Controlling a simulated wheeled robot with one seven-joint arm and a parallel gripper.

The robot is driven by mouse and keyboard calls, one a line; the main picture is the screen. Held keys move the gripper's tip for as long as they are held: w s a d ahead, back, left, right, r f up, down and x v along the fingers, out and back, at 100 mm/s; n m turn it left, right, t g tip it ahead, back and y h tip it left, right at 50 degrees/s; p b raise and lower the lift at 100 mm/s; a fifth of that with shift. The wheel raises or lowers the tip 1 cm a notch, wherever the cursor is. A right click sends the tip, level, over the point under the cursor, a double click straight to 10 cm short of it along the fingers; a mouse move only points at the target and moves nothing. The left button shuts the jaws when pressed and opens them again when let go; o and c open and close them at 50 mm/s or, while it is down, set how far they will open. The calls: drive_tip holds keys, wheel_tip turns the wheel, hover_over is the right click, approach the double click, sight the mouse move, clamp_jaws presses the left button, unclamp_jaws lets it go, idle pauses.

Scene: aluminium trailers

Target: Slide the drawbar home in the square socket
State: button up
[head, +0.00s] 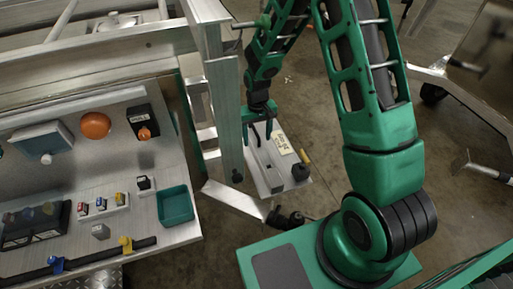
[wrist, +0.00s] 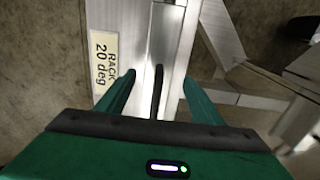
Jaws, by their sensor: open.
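My gripper (head: 258,136) hangs open with its fingers pointing down, over a pale aluminium bar (head: 262,170) on the floor side of the trailer. In the wrist view the two green fingers (wrist: 160,95) stand apart, one on each side of the aluminium bar (wrist: 168,42); I cannot tell whether they touch it. A thin dark strip runs along the bar between the fingers. A label (wrist: 103,58) reading "RACK 20 deg" lies beside the bar. This bar looks like the drawbar, but its far end is unclear. I cannot make out the square socket for certain.
An upright aluminium post (head: 228,120) of the trailer stands just left of my gripper.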

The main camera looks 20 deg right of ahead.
sight(257, 143)
wheel_tip(257, 143, down, 5)
drive_tip(key=shift+d, duration=0.15)
drive_tip(key=shift+w, duration=0.1)
clamp_jaws()
